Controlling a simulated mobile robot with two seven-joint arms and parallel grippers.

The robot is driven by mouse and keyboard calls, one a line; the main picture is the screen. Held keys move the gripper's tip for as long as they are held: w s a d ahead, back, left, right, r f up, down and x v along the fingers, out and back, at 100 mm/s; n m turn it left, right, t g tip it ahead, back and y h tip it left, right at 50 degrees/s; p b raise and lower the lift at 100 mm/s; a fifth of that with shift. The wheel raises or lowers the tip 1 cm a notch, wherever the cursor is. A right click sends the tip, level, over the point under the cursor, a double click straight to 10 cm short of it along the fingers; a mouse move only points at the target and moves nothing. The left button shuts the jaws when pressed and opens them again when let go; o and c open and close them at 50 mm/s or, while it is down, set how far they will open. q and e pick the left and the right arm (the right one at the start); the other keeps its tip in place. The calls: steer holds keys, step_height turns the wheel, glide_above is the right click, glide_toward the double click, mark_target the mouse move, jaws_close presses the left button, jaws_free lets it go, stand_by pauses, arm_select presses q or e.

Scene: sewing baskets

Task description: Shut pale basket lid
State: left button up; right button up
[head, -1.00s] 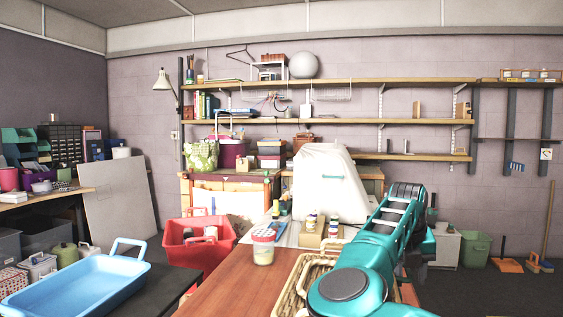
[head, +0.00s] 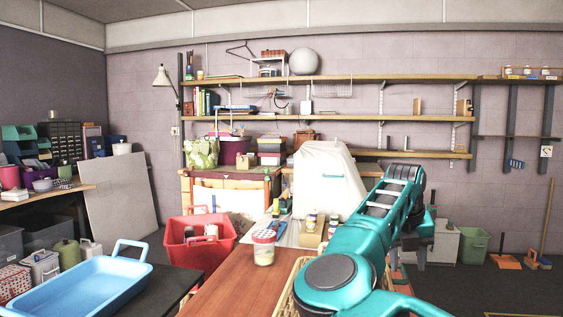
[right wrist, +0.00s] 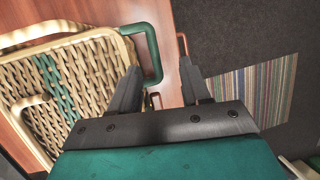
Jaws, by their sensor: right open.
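The pale wicker basket (right wrist: 70,85) lies at the left of the right wrist view, with a green woven band and pale rounded handles. A green loop (right wrist: 153,50) stands at its right edge; I cannot tell whether it belongs to the lid. In the head view only a strip of the basket (head: 290,292) shows on the wooden table, mostly hidden by my right arm. My right gripper (right wrist: 160,85) is open and empty, just beside the basket, its fingers pointing toward the loop. It also shows in the head view (head: 420,258). My left gripper is out of view.
The wooden table (head: 235,285) holds a red-lidded jar (head: 264,247) left of the basket. A white covered shape (head: 325,185), small bottles and a red crate (head: 185,240) stand behind. A striped rug (right wrist: 255,90) lies on the floor right of the table.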

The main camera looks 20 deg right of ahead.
steer(key=shift+p+v, duration=0.75)
steer(key=shift+v, duration=1.05)
